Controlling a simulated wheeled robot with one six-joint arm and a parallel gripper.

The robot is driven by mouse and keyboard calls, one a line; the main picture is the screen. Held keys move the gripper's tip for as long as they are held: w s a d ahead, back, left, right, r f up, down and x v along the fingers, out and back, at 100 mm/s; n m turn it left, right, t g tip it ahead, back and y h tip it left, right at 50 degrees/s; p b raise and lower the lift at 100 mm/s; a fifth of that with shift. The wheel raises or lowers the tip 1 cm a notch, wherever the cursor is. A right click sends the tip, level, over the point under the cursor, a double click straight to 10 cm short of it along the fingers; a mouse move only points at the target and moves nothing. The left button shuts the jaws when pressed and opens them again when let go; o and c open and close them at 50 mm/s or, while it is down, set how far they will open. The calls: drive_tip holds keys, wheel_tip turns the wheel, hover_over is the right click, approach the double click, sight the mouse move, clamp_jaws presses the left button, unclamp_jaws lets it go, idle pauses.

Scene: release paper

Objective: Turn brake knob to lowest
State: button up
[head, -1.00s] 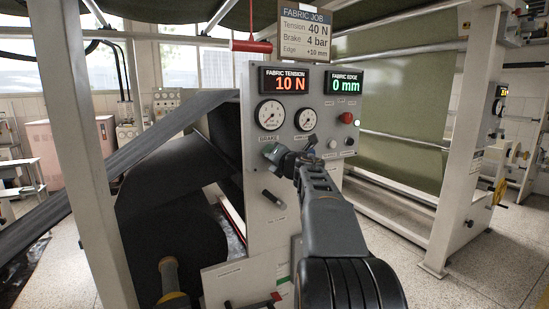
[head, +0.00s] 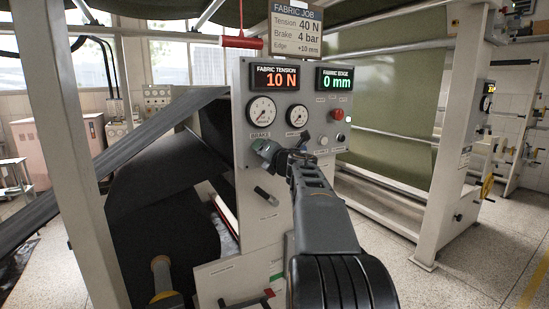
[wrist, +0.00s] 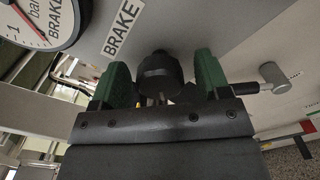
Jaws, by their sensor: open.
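The black brake knob (wrist: 158,76) shows in the wrist view below the BRAKE label (wrist: 124,29). My gripper (wrist: 161,84) is open, with one green finger on each side of the knob. Small gaps show between the fingers and the knob. In the head view my gripper (head: 266,151) is at the control panel (head: 243,112), just under the brake gauge (head: 262,111), and hides the knob. A part of the brake gauge (wrist: 40,18) also shows in the wrist view.
The panel has a tension display (head: 278,78) reading 10 N and an edge display (head: 334,78) reading 0 mm. A black lever (head: 266,195) sits below my gripper, and a red button (head: 337,114) is to the right. A job sign (head: 297,30) lists Brake 4 bar.

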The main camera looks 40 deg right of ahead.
drive_tip(key=s+a+b, duration=0.1)
drive_tip(key=s, duration=1.2)
drive_tip(key=shift+a, duration=0.4)
drive_tip(key=shift+s, duration=0.1)
drive_tip(key=s+d+f+m+g+h, duration=0.2)
drive_tip(key=d+m+h, duration=0.2)
drive_tip(key=m, duration=0.4)
drive_tip(key=s+d+f+m+g+h, duration=0.25)
drive_tip(key=d+m+h, duration=0.2)
drive_tip(key=m, duration=0.35)
drive_tip(key=s+a+f+m+g+y+p, duration=0.1)
drive_tip(key=a+f+m+g+p, duration=0.3)
drive_tip(key=f+m, duration=0.45)
drive_tip(key=s+a+f+m+g+y+p, duration=0.2)
drive_tip(key=a+f+g+y, duration=0.15)
drive_tip(key=a, duration=0.55)
drive_tip(key=s+a+f+m+g+y+p, duration=0.1)
drive_tip(key=s+a+f+m+g+y, duration=0.15)
drive_tip(key=a+f, duration=0.4)
drive_tip(key=a+r+n+y+p, duration=0.1)
drive_tip(key=a+y+p, duration=0.1)
drive_tip(key=a, duration=0.5)
drive_tip(key=s+a+r+n+y+p, duration=0.1)
drive_tip(key=a+r+n+y, duration=0.1)
drive_tip(key=a, duration=0.5)
drive_tip(key=shift+s+a+n+p, duration=0.2)
drive_tip(key=shift+s+n+p, duration=0.1)
drive_tip(key=shift+p, duration=0.1)
